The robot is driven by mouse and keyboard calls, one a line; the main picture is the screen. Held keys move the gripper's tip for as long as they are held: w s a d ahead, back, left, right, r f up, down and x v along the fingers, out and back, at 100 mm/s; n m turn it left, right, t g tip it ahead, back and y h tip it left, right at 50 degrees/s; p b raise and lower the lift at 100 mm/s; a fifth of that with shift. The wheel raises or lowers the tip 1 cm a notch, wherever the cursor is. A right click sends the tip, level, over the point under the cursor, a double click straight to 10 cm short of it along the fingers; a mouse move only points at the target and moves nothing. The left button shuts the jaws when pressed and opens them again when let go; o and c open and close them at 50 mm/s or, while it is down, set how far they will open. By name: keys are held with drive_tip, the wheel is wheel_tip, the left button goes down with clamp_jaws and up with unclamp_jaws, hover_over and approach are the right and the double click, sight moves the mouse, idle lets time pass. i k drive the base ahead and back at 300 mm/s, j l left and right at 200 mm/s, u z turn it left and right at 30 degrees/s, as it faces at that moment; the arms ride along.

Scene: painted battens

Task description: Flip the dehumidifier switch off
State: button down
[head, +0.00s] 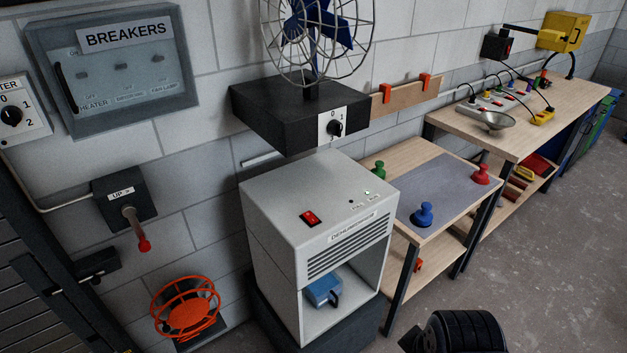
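The dehumidifier (270,262) is a pale grey box standing on a dark base against the block wall, left of the low bench. A red rocker switch (310,217) in a dark frame sits on its top face, towards the front left. Which way the rocker is tipped is too small to tell. A small bright spot (367,193) and a dark spot show near the right of the top. A blue container sits in the open front bay. My gripper's fingers are not in view, and nothing touches the switch.
A fan (313,35) on a black box (285,117) overhangs behind the dehumidifier. A breaker panel (112,68) and red-tipped lever (143,244) are on the left wall. A low bench (400,155) with coloured knobs adjoins at right.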

sight(308, 214)
drive_tip(key=i+u, duration=0.25)
drive_tip(key=u, duration=0.15)
drive_tip(key=i+l+u, duration=0.1)
drive_tip(key=u, duration=0.25)
drive_tip(key=i+l+u, duration=0.2)
drive_tip(key=u, duration=0.2)
drive_tip(key=i, duration=0.1)
